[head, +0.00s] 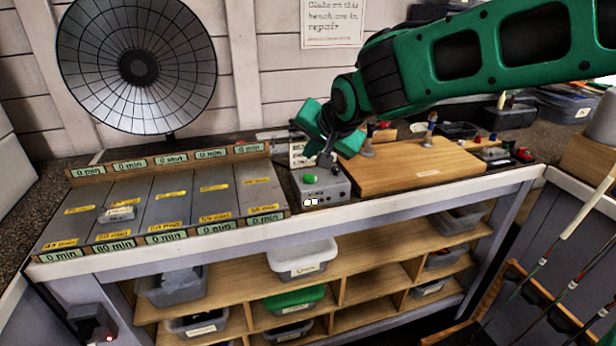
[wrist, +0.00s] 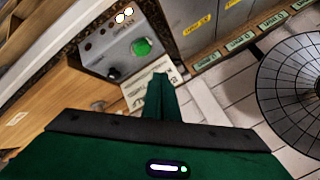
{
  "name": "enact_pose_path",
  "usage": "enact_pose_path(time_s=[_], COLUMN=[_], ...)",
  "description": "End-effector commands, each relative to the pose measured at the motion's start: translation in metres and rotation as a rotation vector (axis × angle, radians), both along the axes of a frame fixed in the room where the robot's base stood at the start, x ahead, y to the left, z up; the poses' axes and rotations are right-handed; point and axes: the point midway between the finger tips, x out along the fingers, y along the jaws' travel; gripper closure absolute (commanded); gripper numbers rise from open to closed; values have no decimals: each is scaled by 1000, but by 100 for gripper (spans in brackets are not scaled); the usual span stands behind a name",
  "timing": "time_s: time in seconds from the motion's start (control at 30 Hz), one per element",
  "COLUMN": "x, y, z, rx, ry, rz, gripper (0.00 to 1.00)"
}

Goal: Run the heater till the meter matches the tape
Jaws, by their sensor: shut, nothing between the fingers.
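A round dark mesh dish heater (head: 138,65) stands at the back left, behind a bench section of grey bays (head: 170,205). Yellow tapes (head: 213,187) with handwritten minutes lie on the bays. Pale green meters (head: 165,239) line the front and back edges; most read 0 min, and one at the front left (head: 112,246) seems to read 80 min. A grey control box (head: 335,191) has a green button (head: 310,179) and two lit whitish lamps; the button also shows in the wrist view (wrist: 141,47). My gripper (head: 326,160) is shut and empty, just above and behind the box.
A wooden board (head: 410,168) with small tools lies right of the box. A small labelled grey object (head: 118,213) rests on the bays. Bins fill the shelves below. Golf clubs (head: 560,240) lean at the right. A switch box (head: 92,322) with a red light is at lower left.

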Motion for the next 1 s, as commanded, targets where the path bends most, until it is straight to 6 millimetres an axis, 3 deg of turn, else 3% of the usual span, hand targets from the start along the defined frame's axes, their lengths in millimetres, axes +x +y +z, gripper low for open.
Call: enact_pose_path(time_s=[0.3,1.0], x=[0,0], y=[0,0], z=[-27,-30], rx=[-1,0], ry=[1,-1], rz=[0,-1], gripper=[100,100])
